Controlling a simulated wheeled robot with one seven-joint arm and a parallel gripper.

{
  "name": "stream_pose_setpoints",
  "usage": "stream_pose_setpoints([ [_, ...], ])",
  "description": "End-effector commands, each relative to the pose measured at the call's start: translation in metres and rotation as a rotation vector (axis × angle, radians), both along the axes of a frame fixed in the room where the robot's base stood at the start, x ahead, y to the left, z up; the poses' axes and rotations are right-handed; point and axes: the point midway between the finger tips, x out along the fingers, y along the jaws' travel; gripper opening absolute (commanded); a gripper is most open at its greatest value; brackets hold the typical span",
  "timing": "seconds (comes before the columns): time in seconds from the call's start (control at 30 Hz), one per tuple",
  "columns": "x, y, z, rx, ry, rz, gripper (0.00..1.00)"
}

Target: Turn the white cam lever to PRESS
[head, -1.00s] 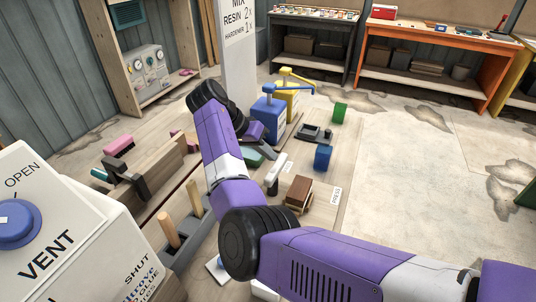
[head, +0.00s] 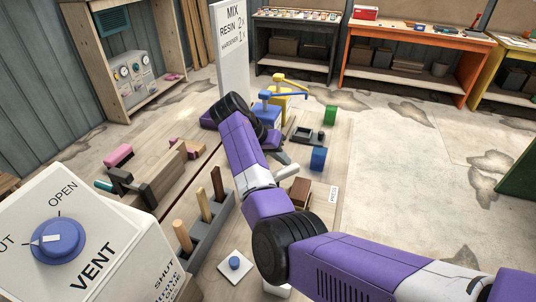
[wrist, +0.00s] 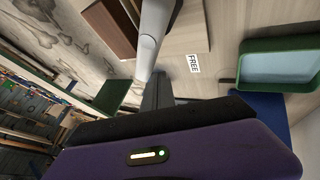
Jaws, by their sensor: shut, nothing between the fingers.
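The white cam lever (head: 287,171) shows just past my arm in the head view, its near end hidden behind the arm. In the wrist view the white lever (wrist: 150,38) is a round bar running up from my fingers. My gripper (wrist: 157,92) is shut and empty, its dark fingers at the lever's lower visible end; they seem to touch, but I cannot be sure. A FREE label (wrist: 194,63) lies right of the lever in the wrist view. The PRESS label (head: 333,193) lies on the board, beyond a brown block (head: 302,192).
A blue block (head: 318,158), a green block (head: 330,115) and a dark tray (head: 307,136) stand on the board's right side. A green tray (wrist: 278,68) is at right in the wrist view. The white VENT box (head: 100,240) and wooden pegs (head: 204,205) stand at left.

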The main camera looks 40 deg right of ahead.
Motion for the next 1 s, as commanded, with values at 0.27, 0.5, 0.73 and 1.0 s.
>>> stream_pose_setpoints([
  [0.27,-0.016,-0.004,0.002,-0.001,0.0,-0.001,0.0],
  [0.5,-0.026,-0.004,0.0,0.001,0.001,-0.058,0.0],
  [0.73,-0.032,-0.003,-0.001,0.0,0.0,-0.155,0.0],
  [1.0,-0.035,-0.002,0.0,0.0,-0.001,-0.201,0.0],
])
